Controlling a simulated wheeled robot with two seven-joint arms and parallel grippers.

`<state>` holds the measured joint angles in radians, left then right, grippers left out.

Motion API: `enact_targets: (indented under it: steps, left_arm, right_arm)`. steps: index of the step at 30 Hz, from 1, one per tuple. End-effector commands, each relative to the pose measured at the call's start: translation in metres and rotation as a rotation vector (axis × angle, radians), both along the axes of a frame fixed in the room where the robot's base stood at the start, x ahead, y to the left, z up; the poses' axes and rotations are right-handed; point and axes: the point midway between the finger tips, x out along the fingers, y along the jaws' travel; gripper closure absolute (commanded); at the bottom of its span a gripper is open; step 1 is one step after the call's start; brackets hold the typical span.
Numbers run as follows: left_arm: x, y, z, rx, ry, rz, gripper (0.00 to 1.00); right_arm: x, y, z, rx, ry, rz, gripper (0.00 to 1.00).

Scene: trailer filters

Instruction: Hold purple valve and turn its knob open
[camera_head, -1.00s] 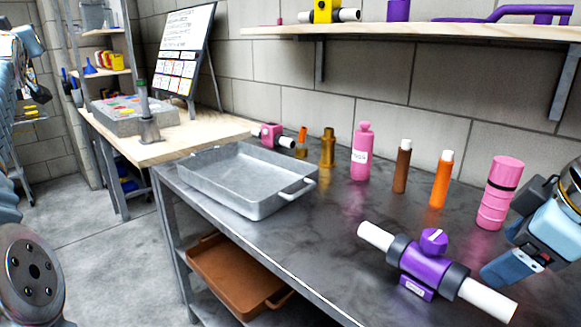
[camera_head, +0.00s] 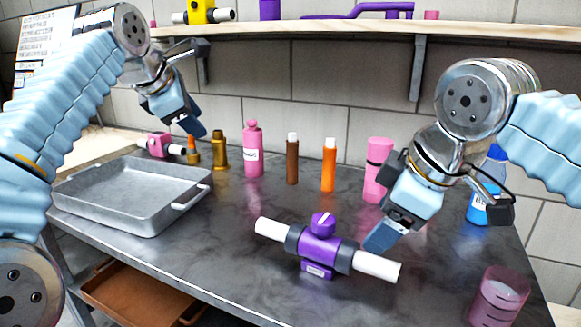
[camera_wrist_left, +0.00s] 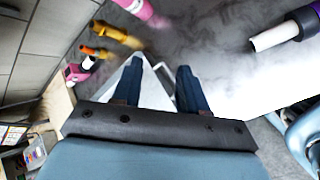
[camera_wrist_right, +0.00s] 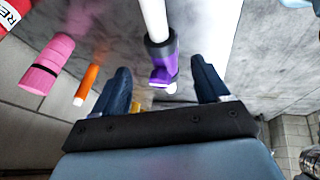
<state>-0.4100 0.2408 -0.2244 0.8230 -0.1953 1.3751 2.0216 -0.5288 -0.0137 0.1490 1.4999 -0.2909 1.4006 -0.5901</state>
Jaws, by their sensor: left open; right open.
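The purple valve (camera_head: 318,252) lies on the dark metal table with white pipe ends sticking out left and right. Its round purple knob (camera_head: 322,224) with a white mark is on top. My right gripper (camera_head: 378,243) is open, just right of and behind the valve, apart from it. In the right wrist view the valve (camera_wrist_right: 163,62) shows between the open fingers (camera_wrist_right: 163,88), beyond their tips. My left gripper (camera_head: 196,128) is open and empty above the back of the table, over the tray's far right side. The left wrist view shows the valve's white pipe end (camera_wrist_left: 268,40) at the upper right.
A grey metal tray (camera_head: 75,196) is on the left of the table. A gold bottle (camera_head: 221,152), pink bottle (camera_head: 253,152), brown tube (camera_head: 292,160), orange tube (camera_head: 328,165) and pink canister (camera_head: 377,170) stand behind the valve. A translucent pink cup (camera_head: 498,295) stands front right.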

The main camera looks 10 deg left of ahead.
Motion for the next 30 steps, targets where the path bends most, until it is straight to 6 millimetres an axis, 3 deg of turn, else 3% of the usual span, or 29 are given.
enact_targets:
  steps: [1, 6, 9, 12, 15, 20, 30]
  left_arm:
    - [-0.005, -0.035, -0.006, -0.044, 0.062, -0.017, 0.57]
    - [-0.043, -0.133, -0.027, -0.158, 0.302, -0.009, 0.57]
    - [-0.068, -0.174, -0.035, -0.18, 0.418, 0.01, 0.57]
    - [-0.088, -0.201, -0.041, -0.182, 0.502, 0.033, 0.57]
    - [-0.101, -0.216, -0.044, -0.18, 0.55, 0.051, 0.57]
    - [-0.107, -0.222, -0.046, -0.179, 0.574, 0.062, 0.57]
    - [-0.107, -0.221, -0.045, -0.179, 0.573, 0.062, 0.57]
  right_arm:
    - [0.0, 0.0, 0.0, 0.0, 0.0, 0.0, 0.26]
    - [0.0, 0.0, 0.0, 0.0, 0.0, 0.0, 0.26]
    - [0.0, 0.0, 0.0, 0.0, 0.0, 0.0, 0.26]
    - [0.0, 0.0, 0.0, 0.0, 0.0, 0.0, 0.26]
    - [0.0, 0.0, 0.0, 0.0, 0.0, 0.0, 0.26]
    - [0.004, 0.002, -0.009, -0.001, 0.001, 0.0, 0.26]
    - [0.029, 0.02, -0.071, -0.003, 0.004, 0.001, 0.26]
